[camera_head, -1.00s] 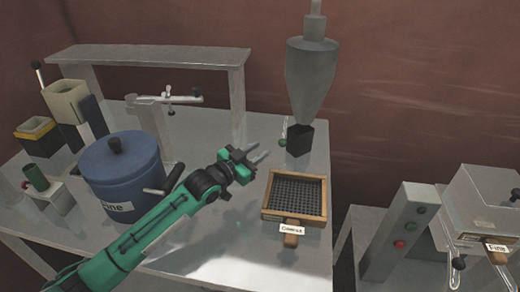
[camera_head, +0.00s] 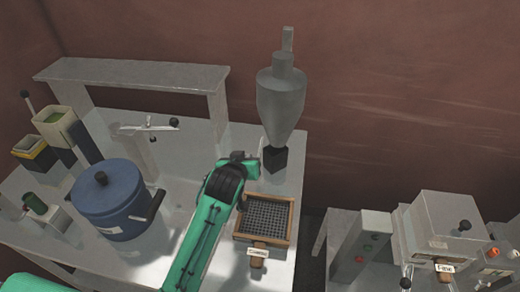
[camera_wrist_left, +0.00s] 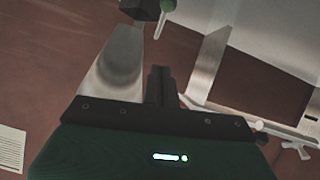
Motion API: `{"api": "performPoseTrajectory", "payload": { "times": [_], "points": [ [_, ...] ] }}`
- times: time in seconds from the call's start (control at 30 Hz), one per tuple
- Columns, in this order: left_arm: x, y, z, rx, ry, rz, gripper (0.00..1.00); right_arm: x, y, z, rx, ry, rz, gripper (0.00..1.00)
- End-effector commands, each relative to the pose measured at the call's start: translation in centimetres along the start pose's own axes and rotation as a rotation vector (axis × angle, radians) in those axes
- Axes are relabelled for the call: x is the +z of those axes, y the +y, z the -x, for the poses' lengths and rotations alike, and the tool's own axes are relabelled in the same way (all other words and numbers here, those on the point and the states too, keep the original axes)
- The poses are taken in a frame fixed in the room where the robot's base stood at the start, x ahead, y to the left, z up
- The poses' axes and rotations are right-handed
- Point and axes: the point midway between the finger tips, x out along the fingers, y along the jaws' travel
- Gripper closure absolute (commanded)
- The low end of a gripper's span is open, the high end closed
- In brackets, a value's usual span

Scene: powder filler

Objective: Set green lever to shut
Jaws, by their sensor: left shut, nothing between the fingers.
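The green lever (camera_wrist_left: 167,6) hangs beside the black outlet (camera_wrist_left: 140,9) of the grey hopper (camera_wrist_left: 113,68) at the top of the left wrist view, its tip pointing down in that picture. My left gripper (camera_head: 250,168) is just left of the outlet. In the wrist view its fingers (camera_wrist_left: 160,86) are shut and empty, apart from the lever. My right gripper is out of view.
A wooden-framed sieve (camera_head: 265,218) lies right of my left forearm, in front of the hopper. A blue lidded pot (camera_head: 112,205) and a metal stand with a cross handle (camera_head: 150,128) are to the left. A grey machine (camera_head: 440,230) stands on the right.

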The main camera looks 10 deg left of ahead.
Motion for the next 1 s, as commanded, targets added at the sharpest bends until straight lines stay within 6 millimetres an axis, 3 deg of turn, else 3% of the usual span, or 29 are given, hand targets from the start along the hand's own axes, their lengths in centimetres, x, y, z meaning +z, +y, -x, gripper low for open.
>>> {"api": "performPoseTrajectory", "payload": {
  "times": [0.17, 0.4, 0.8, 1.0],
  "points": [
    [0.0, -0.1, -1.1, -0.005, -0.004, 0.003, 1.0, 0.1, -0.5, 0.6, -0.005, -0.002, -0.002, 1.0],
    [-0.2, 0.0, -4.5, -0.004, -0.003, 0.0, 1.0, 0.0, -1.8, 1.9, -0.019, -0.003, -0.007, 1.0],
    [-0.1, -0.1, -9.9, -0.004, -0.003, 0.0, 1.0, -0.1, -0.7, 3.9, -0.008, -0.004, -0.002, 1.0],
    [2.7, 0.0, -10.5, -0.002, -0.005, 0.002, 1.0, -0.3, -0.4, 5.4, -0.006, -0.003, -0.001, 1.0]
  ]
}}
